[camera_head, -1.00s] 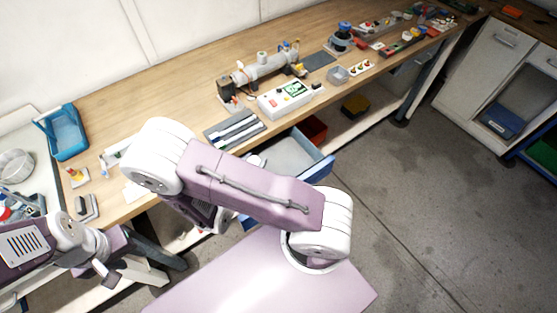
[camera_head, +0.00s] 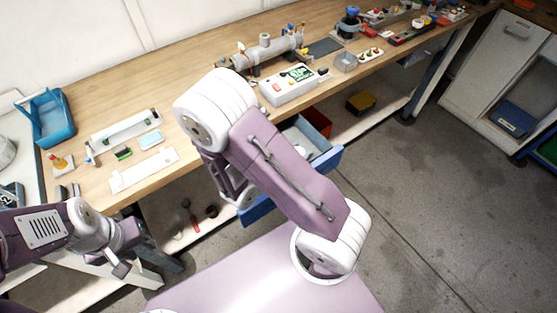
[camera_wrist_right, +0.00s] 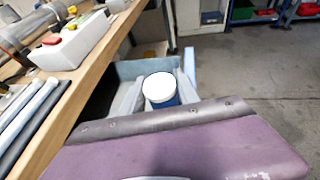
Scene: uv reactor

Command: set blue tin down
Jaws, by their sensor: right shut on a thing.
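The blue tin (camera_wrist_right: 160,91) has a white lid and shows in the right wrist view. My right gripper (camera_wrist_right: 157,95) is shut on it, with a pale finger on each side. The tin is over or in the open blue drawer (camera_wrist_right: 146,68); I cannot tell whether it touches the drawer floor. In the head view the drawer (camera_head: 330,161) sticks out below the bench, and my right arm hides the gripper and most of the tin. My left gripper (camera_head: 119,269) is low at the left, away from the tin; its jaw opening is unclear.
The wooden bench (camera_head: 185,75) holds a white control box (camera_head: 288,84), a grey cylinder apparatus (camera_head: 270,50) and a blue basket (camera_head: 50,118). A red bin (camera_head: 318,121) and a yellow-topped box (camera_head: 360,103) sit beneath. The floor to the right is clear.

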